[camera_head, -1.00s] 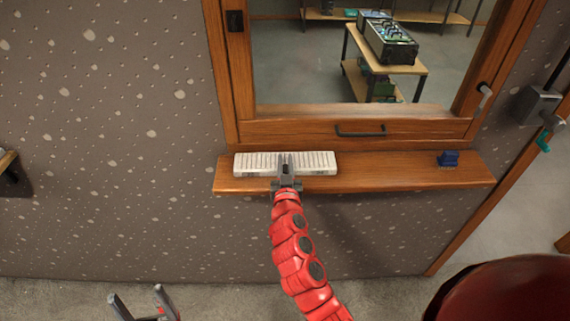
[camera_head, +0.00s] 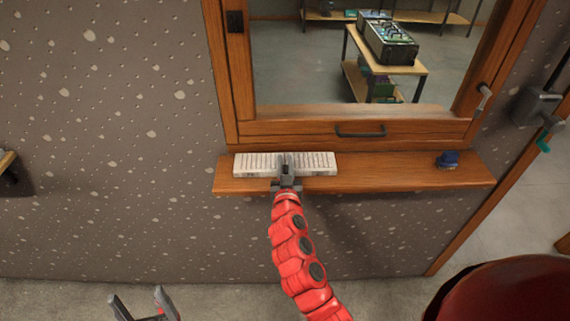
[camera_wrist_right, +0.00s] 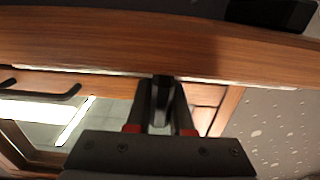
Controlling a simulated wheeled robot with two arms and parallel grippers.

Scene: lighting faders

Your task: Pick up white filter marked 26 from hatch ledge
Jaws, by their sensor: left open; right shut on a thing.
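The white ribbed filter (camera_head: 315,163) lies along the left part of the wooden hatch ledge (camera_head: 390,177). Its mark is too small to read. My right gripper (camera_head: 286,160) reaches in from the front and is shut on the filter near its middle, hiding part of it. I cannot tell whether the filter is clear of the ledge. My left gripper (camera_head: 140,298) is open and empty, low at the left, well away from the ledge.
A small blue object (camera_head: 447,160) sits on the ledge's right part. Above the ledge is the wooden hatch frame with a dark handle (camera_head: 360,132). A dark red rounded thing (camera_head: 515,295) fills the lower right corner. The ledge between filter and blue object is clear.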

